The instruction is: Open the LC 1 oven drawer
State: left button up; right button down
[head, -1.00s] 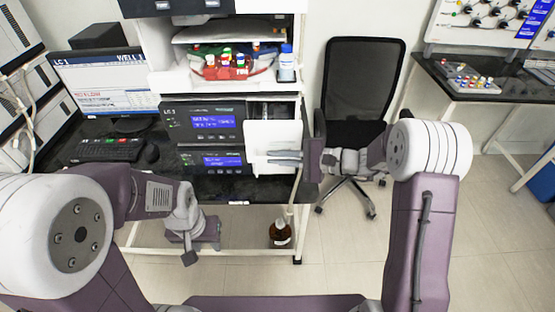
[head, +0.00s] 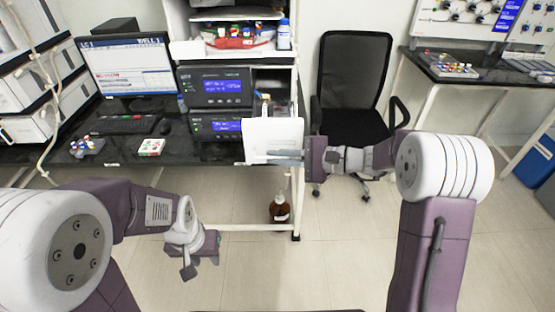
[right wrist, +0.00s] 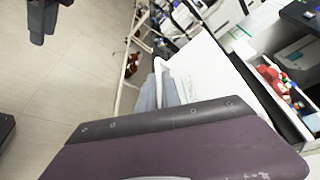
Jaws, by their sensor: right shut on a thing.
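The LC 1 oven drawer has a white front panel (head: 273,135) at the right side of the instrument stack in the head view. It stands out from the stack toward me, with an opening and some small parts showing behind its top edge. My right gripper (head: 287,156) is shut on the panel at its lower right. In the right wrist view the grey fingers (right wrist: 164,90) lie against the white panel (right wrist: 200,68); the exact grip spot is partly hidden. My left gripper (head: 202,268) is empty and away from the stack, its two fingers apart.
Two dark instrument units with blue screens (head: 222,87) stand left of the drawer. A monitor (head: 128,66) and keyboard (head: 118,123) are on the black bench. A brown bottle (head: 279,209) stands below the drawer. A black chair (head: 354,85) is to the right. Floor in front is clear.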

pick_arm(q)
jog(key=shift+s+f, duration=0.1)
jog(key=shift+s, duration=0.3)
pick_arm(e)
jog(key=shift+s+r, duration=0.15)
jog(key=shift+s, duration=0.2)
jog(key=c, duration=1.8)
grip_release()
jog(key=shift+d, duration=0.1)
pick_arm(q)
jog(key=shift+f, duration=0.15)
pick_arm(e)
jog(key=v, duration=0.9)
